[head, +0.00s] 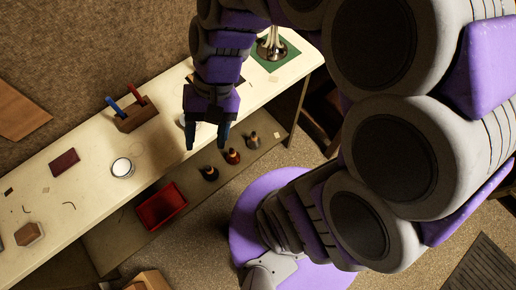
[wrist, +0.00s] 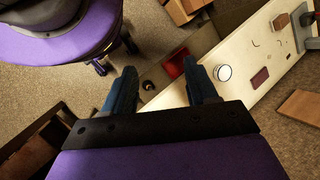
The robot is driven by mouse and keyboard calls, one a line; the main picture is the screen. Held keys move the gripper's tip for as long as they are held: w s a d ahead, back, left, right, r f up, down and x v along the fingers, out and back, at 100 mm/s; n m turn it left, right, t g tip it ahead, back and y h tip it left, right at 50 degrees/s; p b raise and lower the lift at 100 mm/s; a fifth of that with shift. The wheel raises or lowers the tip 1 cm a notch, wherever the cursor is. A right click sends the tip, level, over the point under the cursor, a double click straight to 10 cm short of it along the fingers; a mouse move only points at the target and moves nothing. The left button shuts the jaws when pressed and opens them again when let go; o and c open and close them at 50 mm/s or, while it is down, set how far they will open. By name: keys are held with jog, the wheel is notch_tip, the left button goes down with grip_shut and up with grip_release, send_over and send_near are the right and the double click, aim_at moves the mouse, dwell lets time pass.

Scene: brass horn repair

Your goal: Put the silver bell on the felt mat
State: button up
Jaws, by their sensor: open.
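The silver bell (head: 271,46) stands with its flared end down on the green felt mat (head: 287,63) at the far right end of the bench. My arm hides its upper part. My gripper (head: 206,145) is open and empty, pointing down in front of the bench's front edge, to the left of and nearer than the mat. In the wrist view my open gripper (wrist: 161,72) has nothing between its fingers. The bell and mat do not show in the wrist view.
The long pale bench (head: 85,190) holds a wooden block with blue and red tools (head: 135,118), a round white-topped tin (head: 122,167) and a dark red pad (head: 64,162). The lower shelf holds a red bin (head: 161,206) and several dark bottles (head: 232,156).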

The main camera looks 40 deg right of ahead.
jog(key=s+d+f+n+h, duration=0.1)
jog(key=s+d+n+h, duration=0.2)
jog(key=s, duration=0.6)
jog(key=d+h, duration=0.2)
jog(key=d, duration=0.1)
jog(key=shift+d+f+n+t, duration=0.2)
jog(key=shift+d+n+t, duration=0.2)
jog(key=shift+w, duration=0.1)
